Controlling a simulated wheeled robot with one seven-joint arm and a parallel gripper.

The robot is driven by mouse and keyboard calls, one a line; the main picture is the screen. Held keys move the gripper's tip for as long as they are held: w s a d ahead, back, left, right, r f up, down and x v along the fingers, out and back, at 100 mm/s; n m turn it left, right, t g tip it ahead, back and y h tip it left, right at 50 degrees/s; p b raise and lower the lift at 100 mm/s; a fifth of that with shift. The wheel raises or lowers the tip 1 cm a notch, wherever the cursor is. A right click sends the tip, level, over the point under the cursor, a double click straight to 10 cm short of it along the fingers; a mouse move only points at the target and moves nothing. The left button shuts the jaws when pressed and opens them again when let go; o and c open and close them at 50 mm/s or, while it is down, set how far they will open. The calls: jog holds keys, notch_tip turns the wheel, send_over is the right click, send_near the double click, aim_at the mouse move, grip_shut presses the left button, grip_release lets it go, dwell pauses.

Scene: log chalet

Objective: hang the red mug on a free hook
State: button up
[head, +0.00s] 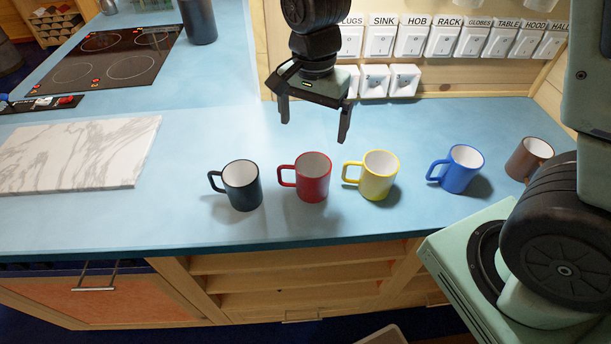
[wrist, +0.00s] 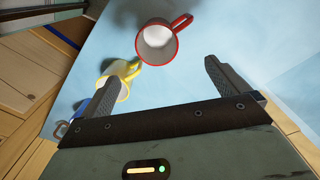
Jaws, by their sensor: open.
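The red mug (head: 312,180) stands upright on the blue counter, its handle to the left in the head view. It stands between the dark green mug (head: 242,187) and the yellow mug (head: 379,177). My gripper (head: 314,124) is open and empty, above the counter and apart from the red mug. In the wrist view the red mug (wrist: 158,45) shows beyond the fingertips, its white inside facing me and its handle to the upper right. My gripper (wrist: 168,82) shows wide-spread fingers there. No hook is in view.
A blue mug (head: 461,170) and a brown mug (head: 530,158) stand to the right. A marble board (head: 80,155) and a black hob (head: 108,60) are at left. Labelled switches (head: 445,42) line the back wall. The counter's front edge (head: 200,246) is close to the mugs.

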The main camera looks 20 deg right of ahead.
jog(key=p, duration=0.1)
send_near(312, 166)
jog(key=s+a+f, duration=0.1)
jog(key=s, duration=0.2)
jog(key=shift+s+a+f+p, duration=0.1)
jog(key=shift+f+p, duration=0.5)
jog(key=shift+f, duration=0.75)
jog(key=shift+a+f+p, duration=0.1)
jog(key=shift+f+p, duration=0.5)
jog(key=shift+f, duration=0.75)
jog(key=c, duration=1.3)
jog(key=shift+o, duration=0.2)
jog(key=shift+r, duration=0.1)
